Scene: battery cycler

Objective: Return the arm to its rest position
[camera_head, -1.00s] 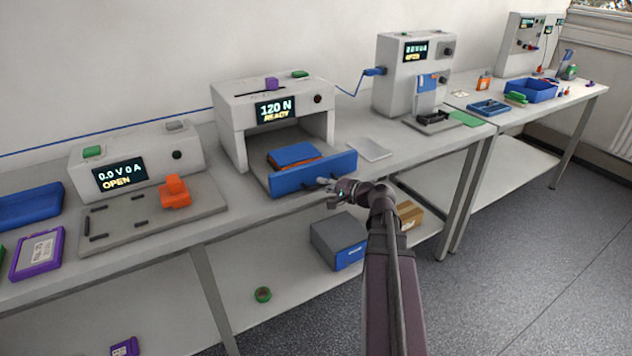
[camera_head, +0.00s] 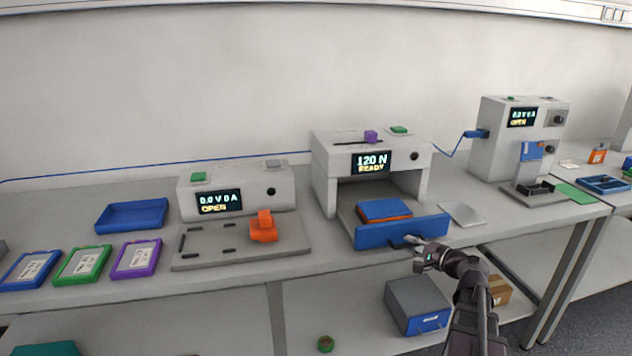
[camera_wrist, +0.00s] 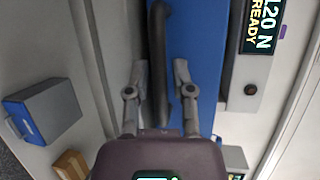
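My gripper (camera_head: 408,241) is at the front of the blue-fronted drawer (camera_head: 375,238) of the press marked "120 N READY" (camera_head: 325,185). In the wrist view my gripper (camera_wrist: 160,66) is open. Its two fingers stand on either side of the dark bar handle (camera_wrist: 159,25) on the blue front (camera_wrist: 200,40), with a visible gap on each side. The drawer is pulled out. A blue block (camera_head: 384,209) on an orange layer lies in it. My arm reaches up from the bottom right of the head view.
Left of the press is a tester reading "OPEN" (camera_head: 185,190) with an orange clamp (camera_head: 263,228) on its plate. A blue tray (camera_head: 131,216) and three framed cards lie further left. A grey box (camera_head: 410,295) sits on the lower shelf below my gripper. A flat plate (camera_head: 462,213) lies right of the press.

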